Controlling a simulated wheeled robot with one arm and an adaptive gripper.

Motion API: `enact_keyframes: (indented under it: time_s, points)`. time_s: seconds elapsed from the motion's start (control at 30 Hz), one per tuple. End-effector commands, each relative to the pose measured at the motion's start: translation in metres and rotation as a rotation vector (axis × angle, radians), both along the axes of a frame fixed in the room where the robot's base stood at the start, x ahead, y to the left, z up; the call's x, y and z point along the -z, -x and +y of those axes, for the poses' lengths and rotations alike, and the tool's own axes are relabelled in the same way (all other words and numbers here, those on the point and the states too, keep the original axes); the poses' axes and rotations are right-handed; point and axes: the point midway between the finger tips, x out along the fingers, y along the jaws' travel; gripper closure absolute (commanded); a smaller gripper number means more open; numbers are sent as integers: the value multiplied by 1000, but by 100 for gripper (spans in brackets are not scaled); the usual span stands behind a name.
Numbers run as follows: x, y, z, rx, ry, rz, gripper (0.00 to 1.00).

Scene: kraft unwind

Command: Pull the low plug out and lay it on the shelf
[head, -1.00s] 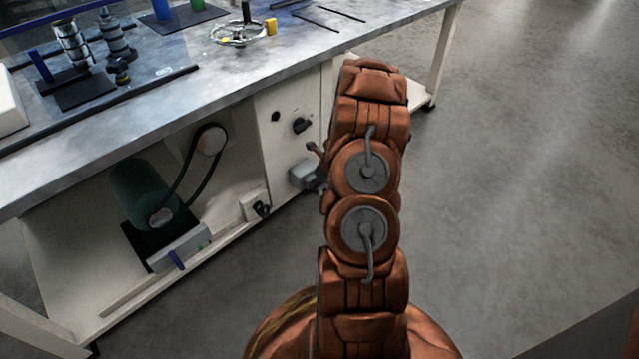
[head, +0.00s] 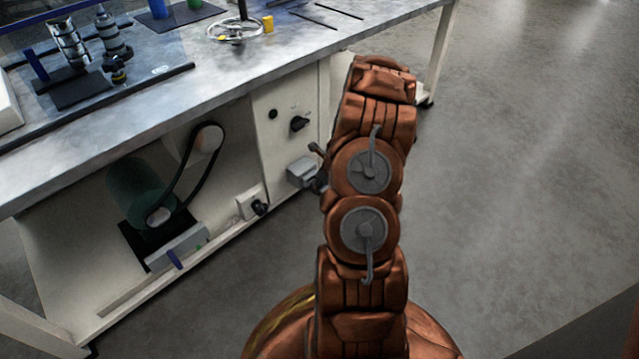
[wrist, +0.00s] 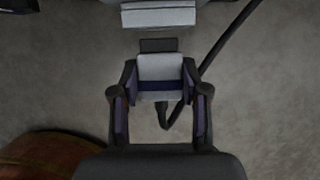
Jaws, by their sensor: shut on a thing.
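In the wrist view my gripper (wrist: 160,88) is shut on a pale grey plug (wrist: 160,66) with a dark blue band, one finger on each side. A black cable (wrist: 222,42) loops below the plug and runs up to the right. A grey socket box (wrist: 158,14) lies ahead of the plug, with a dark piece and a narrow gap between them; the plug looks apart from it. In the head view the socket box (head: 302,171) sits low on the cabinet panel. My gripper there is mostly hidden behind my arm. The low shelf (head: 75,255) shows under the bench.
A green motor (head: 138,193) with a black belt and a grey block (head: 178,247) stand on the low shelf. A small white box (head: 249,203) with a black plug is near the shelf's edge. A black knob (head: 299,124) is on the panel. Open floor lies right.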

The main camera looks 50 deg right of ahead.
Motion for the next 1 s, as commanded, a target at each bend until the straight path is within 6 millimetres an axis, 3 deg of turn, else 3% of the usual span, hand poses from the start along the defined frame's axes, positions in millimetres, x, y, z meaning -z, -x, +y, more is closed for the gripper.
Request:
enact_keyframes:
  time_s: [0.7,1.0]
  points:
    - [-1,28,0,1,3,-1,100]
    - [0,30,0,1,2,-1,100]
